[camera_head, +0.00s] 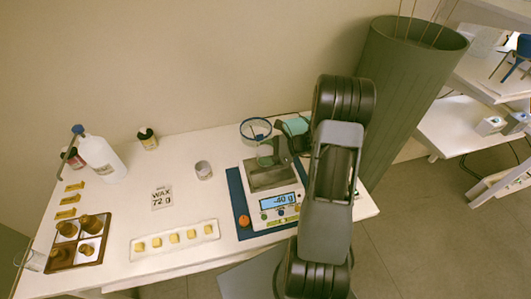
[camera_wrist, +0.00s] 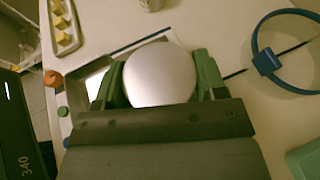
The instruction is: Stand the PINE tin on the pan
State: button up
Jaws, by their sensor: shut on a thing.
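My gripper (camera_wrist: 160,85) is shut on a tin (camera_wrist: 160,72); its round, pale metal top shows between the green fingers in the wrist view. No label is readable, so I cannot confirm that it is the PINE tin. In the head view my arm comes from the right and its dark end (camera_head: 284,148) is above the back of the scale; the tin is not clearly visible there. The pan (camera_head: 268,180) is the grey metal top of the white scale (camera_head: 284,215). The display reads -40 g. Whether the tin touches the pan cannot be told.
A blue ring (camera_head: 255,129) stands behind the pan, close to my gripper. A teal object (camera_head: 296,126) is at the back right. A small pale tin (camera_head: 203,170), a WAX 72 g card (camera_head: 162,197) and a tray of yellow cubes (camera_head: 174,240) are left of the scale.

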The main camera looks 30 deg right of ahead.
jog(key=shift+f, duration=0.1)
jog(key=o, duration=0.6)
jog(key=shift+d, duration=0.1)
jog(key=v, duration=1.1)
jog(key=s+a+r+n+g+h, duration=0.1)
jog(key=s+a+r+n+h, duration=0.2)
jog(key=a+n, duration=0.3)
jog(key=s+a+r+n+g+h, duration=0.1)
jog(key=s+a+r+n+h, duration=0.2)
jog(key=n, duration=0.7)
jog(key=s+a+r+n+g+h+b, duration=0.1)
jog(key=s+a+r+n+h, duration=0.2)
jog(key=s+a+n+h, duration=0.2)
jog(key=shift+a+r+n+h, duration=0.2)
jog(key=shift+a+n, duration=0.55)
jog(key=shift+a, duration=0.4)
jog(key=shift+a+r+n+h, duration=0.2)
jog(key=shift+a+n, duration=0.55)
jog(key=shift+a, duration=0.4)
